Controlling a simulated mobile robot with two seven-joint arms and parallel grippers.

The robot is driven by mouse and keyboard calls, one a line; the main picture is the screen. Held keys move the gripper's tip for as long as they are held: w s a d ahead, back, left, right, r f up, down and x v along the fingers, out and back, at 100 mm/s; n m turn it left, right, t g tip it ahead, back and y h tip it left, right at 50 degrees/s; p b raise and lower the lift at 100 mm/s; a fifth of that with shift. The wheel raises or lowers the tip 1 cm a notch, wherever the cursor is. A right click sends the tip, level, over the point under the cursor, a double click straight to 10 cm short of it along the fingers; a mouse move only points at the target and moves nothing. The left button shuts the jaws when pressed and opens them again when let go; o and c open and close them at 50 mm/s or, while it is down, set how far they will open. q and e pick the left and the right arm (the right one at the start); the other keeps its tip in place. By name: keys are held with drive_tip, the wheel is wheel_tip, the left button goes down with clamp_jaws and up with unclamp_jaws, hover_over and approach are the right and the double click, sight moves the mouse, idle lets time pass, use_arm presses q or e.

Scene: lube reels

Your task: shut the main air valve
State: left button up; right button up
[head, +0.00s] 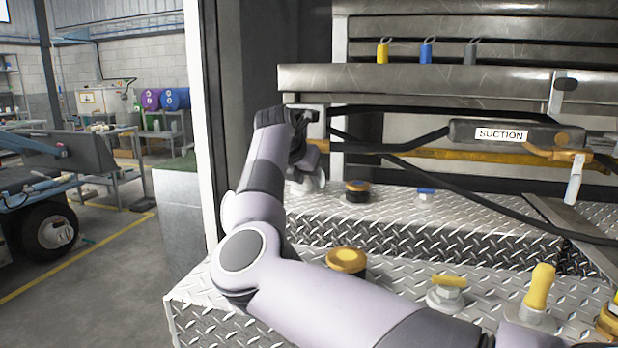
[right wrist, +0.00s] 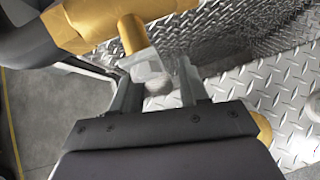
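My right arm reaches in from the bottom right of the head view and bends up at the elbow. My right gripper (head: 306,182) is at the left end of the diamond-plate deck, partly hidden by my own wrist. In the right wrist view its two fingers (right wrist: 158,92) stand apart. A yellow cylinder (right wrist: 130,34) with a pale grey end lies just beyond and between the fingertips; I cannot tell whether they touch it. No label names the main air valve. A yellow-handled valve (head: 449,281) and a blue-handled valve (head: 426,191) stand on the deck. My left gripper is out of view.
Yellow-topped caps (head: 346,260) (head: 357,186) and a yellow knob (head: 540,287) stick up from the deck. A black bar labelled SUCTION (head: 501,134), black hoses and a yellow pipe (head: 456,155) cross above. A white door post (head: 207,110) stands left of my arm.

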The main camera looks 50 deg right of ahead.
drive_tip(key=v, duration=0.7)
idle(0.4)
drive_tip(key=shift+a, duration=0.15)
idle(0.3)
